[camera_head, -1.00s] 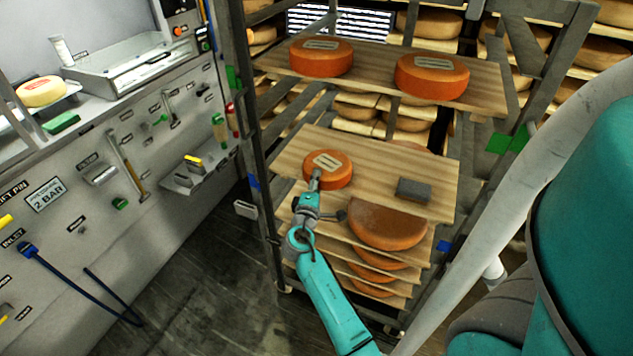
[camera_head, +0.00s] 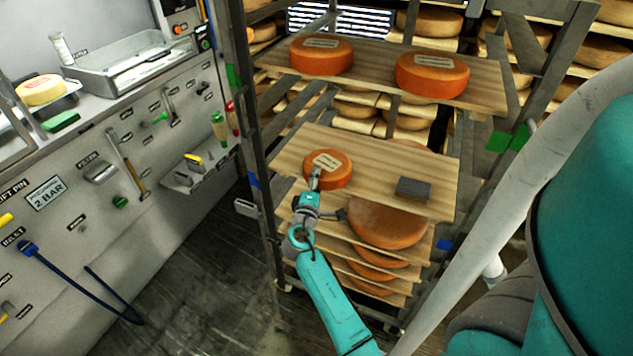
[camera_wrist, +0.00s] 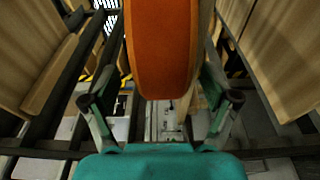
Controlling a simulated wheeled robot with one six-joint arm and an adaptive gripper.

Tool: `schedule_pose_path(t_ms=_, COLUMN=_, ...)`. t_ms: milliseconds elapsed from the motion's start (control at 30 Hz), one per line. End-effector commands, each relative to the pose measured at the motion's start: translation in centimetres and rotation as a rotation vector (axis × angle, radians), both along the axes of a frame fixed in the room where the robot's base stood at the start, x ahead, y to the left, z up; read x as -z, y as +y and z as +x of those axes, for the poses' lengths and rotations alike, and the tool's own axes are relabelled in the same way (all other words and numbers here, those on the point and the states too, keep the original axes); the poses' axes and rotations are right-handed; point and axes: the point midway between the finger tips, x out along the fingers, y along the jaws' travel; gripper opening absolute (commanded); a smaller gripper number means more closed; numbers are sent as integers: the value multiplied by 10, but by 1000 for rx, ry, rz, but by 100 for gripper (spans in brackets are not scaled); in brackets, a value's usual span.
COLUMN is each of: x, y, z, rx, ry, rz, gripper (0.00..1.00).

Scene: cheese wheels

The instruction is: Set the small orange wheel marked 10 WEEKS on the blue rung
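A small orange cheese wheel (camera_head: 340,168) with a pale label on top sits on the left part of the middle wooden board (camera_head: 390,160). The label is too small to read. My gripper (camera_head: 316,180) is at the near side of this wheel, low against the board's front edge. In the wrist view, the orange wheel (camera_wrist: 163,50) fills the upper middle, between the two spread fingers of my gripper (camera_wrist: 160,75). Gaps show beside the fingers, and I see no firm contact. Blue markers are on the left rack post (camera_head: 254,182) and the right post (camera_head: 444,245).
Two larger labelled orange wheels (camera_head: 321,58) (camera_head: 432,78) stand on the upper board (camera_head: 485,90), above my gripper. A dark grey block (camera_head: 413,188) lies on the middle board to the right. A big brown wheel (camera_head: 385,222) sits lower. Green markers (camera_head: 499,142) are higher on the posts.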

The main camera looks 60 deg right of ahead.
Motion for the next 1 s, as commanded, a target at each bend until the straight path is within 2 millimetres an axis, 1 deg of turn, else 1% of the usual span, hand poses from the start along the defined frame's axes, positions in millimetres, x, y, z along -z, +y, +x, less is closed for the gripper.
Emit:
schedule_pose_path(t_ms=200, x=3, y=1, z=-1, rx=0, ry=3, rz=5, gripper=86)
schedule_pose_path(t_ms=333, x=3, y=11, z=-3, rx=-1, ry=2, rz=5, gripper=86)
schedule_pose_path(t_ms=467, x=3, y=31, z=-9, rx=-3, ry=2, rz=4, gripper=86)
schedule_pose_path(t_ms=700, x=3, y=78, z=-21, rx=-5, ry=3, rz=2, gripper=86)
schedule_pose_path(t_ms=800, x=2, y=94, z=-26, rx=-4, ry=2, rz=2, gripper=86)
schedule_pose_path(t_ms=900, x=2, y=105, z=-29, rx=-3, ry=1, rz=2, gripper=86)
schedule_pose_path(t_ms=1000, x=2, y=112, z=-31, rx=-2, ry=1, rz=1, gripper=86)
